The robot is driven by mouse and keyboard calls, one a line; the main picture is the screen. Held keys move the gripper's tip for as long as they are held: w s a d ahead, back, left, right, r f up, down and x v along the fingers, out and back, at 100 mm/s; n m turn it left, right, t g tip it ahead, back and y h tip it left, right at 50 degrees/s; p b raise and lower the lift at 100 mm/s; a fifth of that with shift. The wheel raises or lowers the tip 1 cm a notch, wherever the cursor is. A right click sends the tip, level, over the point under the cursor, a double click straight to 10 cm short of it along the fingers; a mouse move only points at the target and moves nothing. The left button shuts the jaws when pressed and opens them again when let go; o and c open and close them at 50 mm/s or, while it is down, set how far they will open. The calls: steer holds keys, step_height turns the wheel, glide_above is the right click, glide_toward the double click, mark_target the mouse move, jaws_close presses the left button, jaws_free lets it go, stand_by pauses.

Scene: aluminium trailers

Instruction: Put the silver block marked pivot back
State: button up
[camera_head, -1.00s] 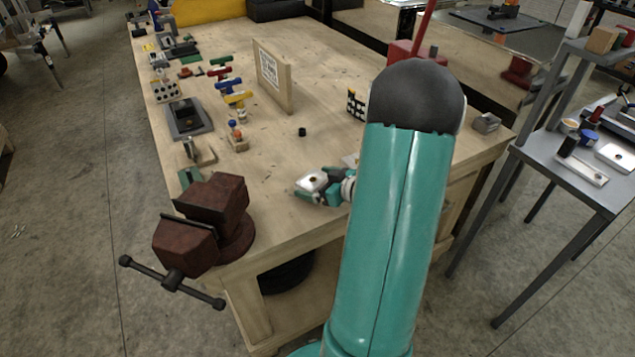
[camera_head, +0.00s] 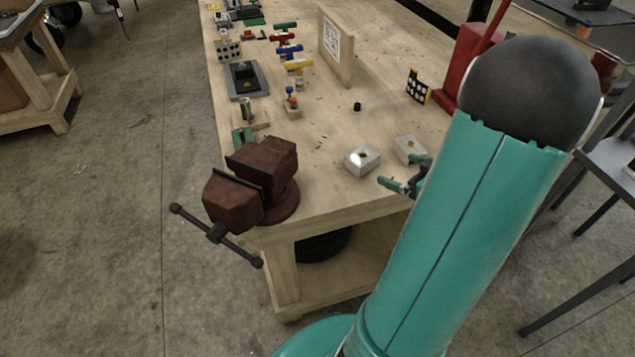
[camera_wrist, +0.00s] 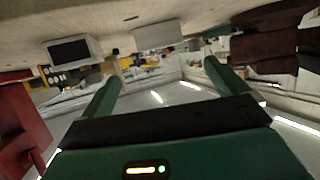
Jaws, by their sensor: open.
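Two silver blocks rest on the wooden bench in the head view, the left silver block (camera_head: 363,161) and the right silver block (camera_head: 408,150). Each has a small dark spot on top; I cannot read any marking, so I cannot tell which says pivot. My gripper (camera_head: 399,170) has green fingers, open and apart, just right of the left block and in front of the right one. In the wrist view, which looks upside down, my gripper (camera_wrist: 162,70) is empty. A pale block (camera_wrist: 158,35) lies beyond the fingers there, and a dark-faced block (camera_wrist: 70,50) lies left of it.
A rusty vice (camera_head: 265,178) stands at the bench's near left corner. A red stand (camera_head: 472,60) and a dotted board (camera_head: 417,86) are at the right. A small black cylinder (camera_head: 357,106) and an upright panel (camera_head: 336,48) stand behind. The bench between is mostly clear.

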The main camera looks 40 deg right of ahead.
steer(key=w+a+r+g+h, duration=0.1)
steer(key=w+r+h, duration=0.4)
steer(key=w+r, duration=0.35)
steer(key=w+a+r+m+g+h, duration=0.2)
steer(key=w+a+r, duration=0.1)
steer(key=a+r, duration=0.4)
steer(key=s+a+g+y, duration=0.1)
steer(key=s+a, duration=0.3)
steer(key=a, duration=0.5)
steer(key=s+a+g+y, duration=0.2)
steer(key=s+a+y, duration=0.1)
steer(key=a, duration=0.6)
steer(key=s+a+n+g+y, duration=0.1)
steer(key=s+a+g, duration=0.1)
steer(key=s+a, duration=0.4)
steer(key=a, duration=0.4)
steer(key=shift+f+y, duration=0.3)
steer(key=shift+y, duration=0.1)
